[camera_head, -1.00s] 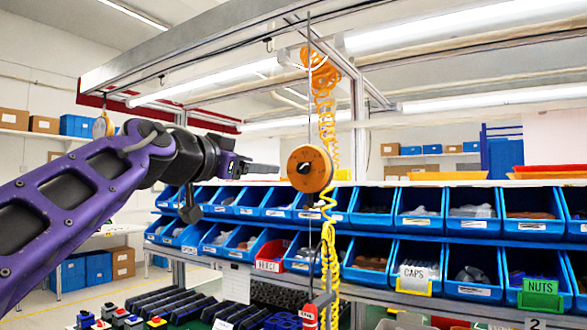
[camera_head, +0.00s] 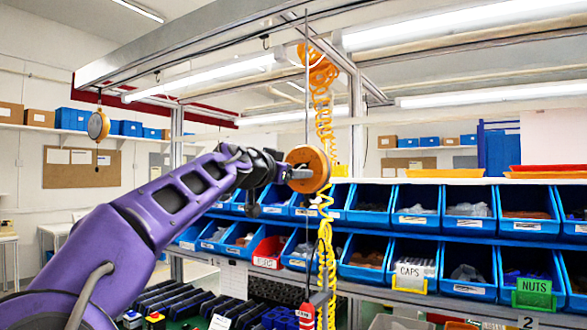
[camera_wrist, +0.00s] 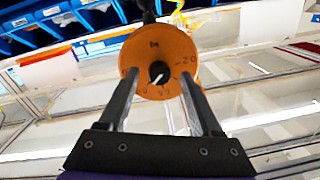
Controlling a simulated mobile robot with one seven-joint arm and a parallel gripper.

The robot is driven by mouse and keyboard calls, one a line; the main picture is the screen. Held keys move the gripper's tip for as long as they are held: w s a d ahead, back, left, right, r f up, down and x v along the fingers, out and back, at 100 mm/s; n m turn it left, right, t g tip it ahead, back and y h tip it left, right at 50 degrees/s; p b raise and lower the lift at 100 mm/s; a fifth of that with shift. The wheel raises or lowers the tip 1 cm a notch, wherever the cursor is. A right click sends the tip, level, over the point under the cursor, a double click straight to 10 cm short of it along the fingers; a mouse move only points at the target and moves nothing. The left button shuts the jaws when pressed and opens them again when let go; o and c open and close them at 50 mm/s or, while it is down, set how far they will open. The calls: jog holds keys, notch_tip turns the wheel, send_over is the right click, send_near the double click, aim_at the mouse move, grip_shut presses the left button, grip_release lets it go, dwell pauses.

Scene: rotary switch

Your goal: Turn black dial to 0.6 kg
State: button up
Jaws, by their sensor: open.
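The orange round balancer (camera_head: 309,168) hangs from the overhead frame. In the wrist view its orange face (camera_wrist: 177,52) carries dark printed marks, too small to read surely. The black dial (camera_wrist: 159,72) sits at the middle of that face, with a pale pointer line on it. My gripper (camera_wrist: 157,98) is open, with one finger on each side of the dial and apart from it, the tips overlapping the lower part of the orange face in the picture. In the head view my gripper (camera_head: 296,173) is at the balancer's face and hides the dial.
A yellow coiled hose (camera_head: 328,235) hangs just right of and below the balancer. Blue bins (camera_head: 368,207) fill the racks behind. A second round balancer (camera_head: 98,124) hangs at the far left. Metal beams (camera_head: 200,60) run overhead.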

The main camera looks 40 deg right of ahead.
jog(key=shift+d, duration=0.1)
grip_shut()
dwell(0.4)
jog(key=shift+n, duration=4.8)
